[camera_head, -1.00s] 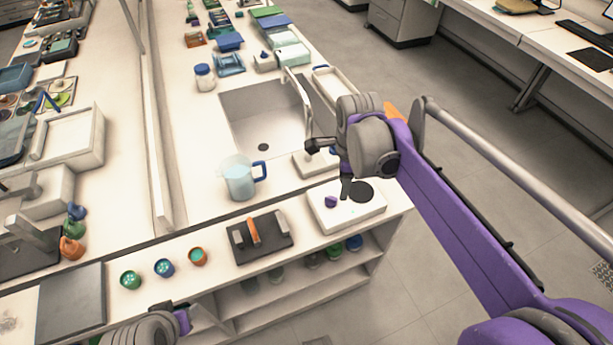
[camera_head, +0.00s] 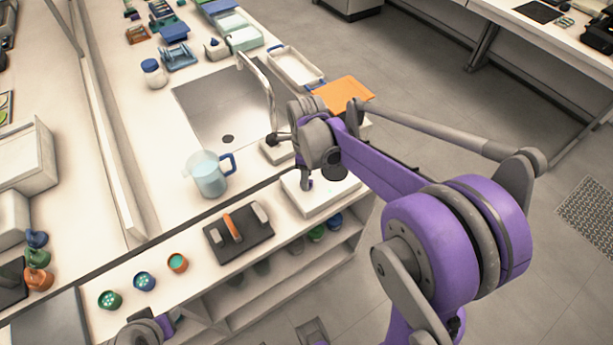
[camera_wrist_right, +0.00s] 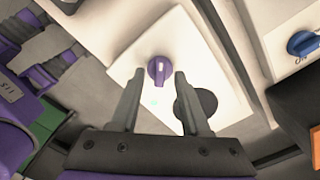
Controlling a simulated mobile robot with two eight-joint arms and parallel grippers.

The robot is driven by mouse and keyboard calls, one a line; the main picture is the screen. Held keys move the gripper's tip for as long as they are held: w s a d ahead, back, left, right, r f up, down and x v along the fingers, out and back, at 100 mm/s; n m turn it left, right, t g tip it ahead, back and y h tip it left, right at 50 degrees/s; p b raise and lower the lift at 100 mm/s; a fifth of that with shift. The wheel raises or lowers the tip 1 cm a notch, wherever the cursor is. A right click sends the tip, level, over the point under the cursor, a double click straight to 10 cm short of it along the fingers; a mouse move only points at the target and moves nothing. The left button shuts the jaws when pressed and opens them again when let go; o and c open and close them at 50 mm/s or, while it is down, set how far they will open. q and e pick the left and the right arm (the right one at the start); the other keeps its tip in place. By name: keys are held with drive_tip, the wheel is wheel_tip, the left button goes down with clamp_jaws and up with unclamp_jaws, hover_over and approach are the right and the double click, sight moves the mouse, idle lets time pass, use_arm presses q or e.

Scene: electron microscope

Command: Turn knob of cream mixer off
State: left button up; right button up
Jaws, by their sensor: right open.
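The cream mixer (camera_head: 316,204) is a pale flat box with a round black plate (camera_head: 334,174) at the counter's front right. Its purple knob (camera_wrist_right: 159,70) has a pale mark and shows in the right wrist view, with the mixer's top (camera_wrist_right: 200,62) around it. My right gripper (camera_wrist_right: 159,77) is open, with a fingertip on each side of the knob; I cannot tell whether they touch it. In the head view, my right gripper (camera_head: 306,181) points down over the mixer and hides the knob. My left gripper (camera_head: 150,328) shows only partly at the bottom edge.
A second pale device with a blue knob (camera_wrist_right: 303,43) stands beside the mixer. A jug (camera_head: 205,174) and the sink (camera_head: 205,110) lie behind. A dark stand with an orange part (camera_head: 238,233) sits left of the mixer, and several small jars stand farther left.

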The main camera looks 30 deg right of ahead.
drive_tip(key=shift+f, duration=0.3)
clamp_jaws()
